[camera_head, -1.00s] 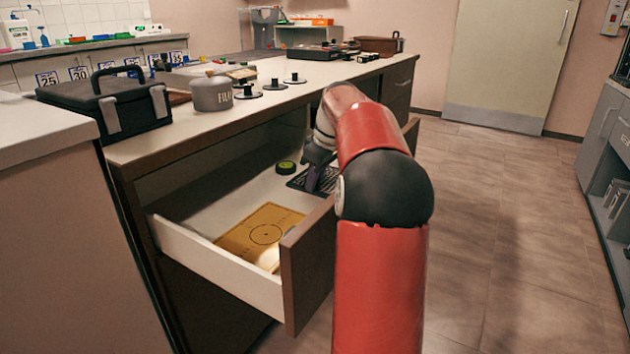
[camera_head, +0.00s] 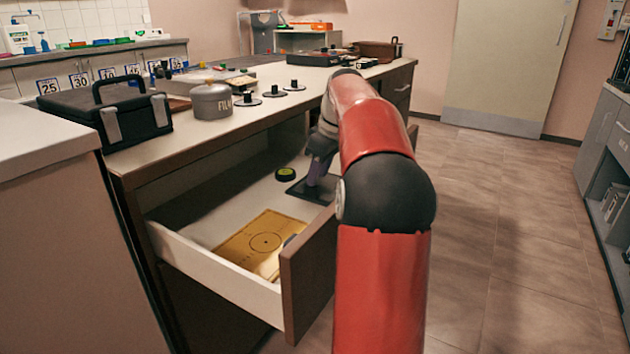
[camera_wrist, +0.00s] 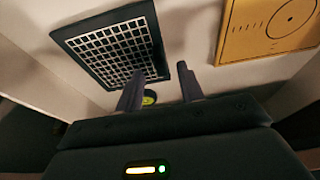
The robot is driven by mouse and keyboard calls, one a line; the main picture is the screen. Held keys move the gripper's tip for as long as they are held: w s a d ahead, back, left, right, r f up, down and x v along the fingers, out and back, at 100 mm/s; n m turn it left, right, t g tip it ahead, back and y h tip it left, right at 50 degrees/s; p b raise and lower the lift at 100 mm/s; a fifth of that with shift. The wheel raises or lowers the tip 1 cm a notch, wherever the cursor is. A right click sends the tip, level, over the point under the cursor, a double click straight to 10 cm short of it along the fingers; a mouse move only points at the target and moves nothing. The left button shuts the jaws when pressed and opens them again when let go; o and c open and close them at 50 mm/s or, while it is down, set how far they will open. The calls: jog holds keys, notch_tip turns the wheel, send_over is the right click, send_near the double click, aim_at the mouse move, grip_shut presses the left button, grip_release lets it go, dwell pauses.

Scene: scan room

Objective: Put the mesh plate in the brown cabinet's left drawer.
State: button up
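The mesh plate (camera_head: 300,189) lies flat on the floor of the open drawer (camera_head: 212,262), toward its right side in the head view. In the wrist view the mesh plate (camera_wrist: 112,47) is a dark frame with a pale grid. My gripper (camera_head: 317,172) is over the drawer by the plate and hides part of it in the head view. In the wrist view my gripper (camera_wrist: 160,86) has its two fingers apart with nothing held between them. The plate appears clear of the fingers.
A yellow plate with a circle (camera_head: 262,243) and a small green-topped round piece (camera_head: 285,174) also lie in the drawer. A grey pot (camera_head: 211,101), a black case (camera_head: 108,108) and several black discs stand on the counter above. The floor to the right is clear.

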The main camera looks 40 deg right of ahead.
jog(key=p+v, duration=0.1)
jog(key=v, duration=0.6)
jog(key=shift+r+p, duration=0.2)
jog(key=shift+p, duration=0.1)
jog(key=shift+s, duration=0.1)
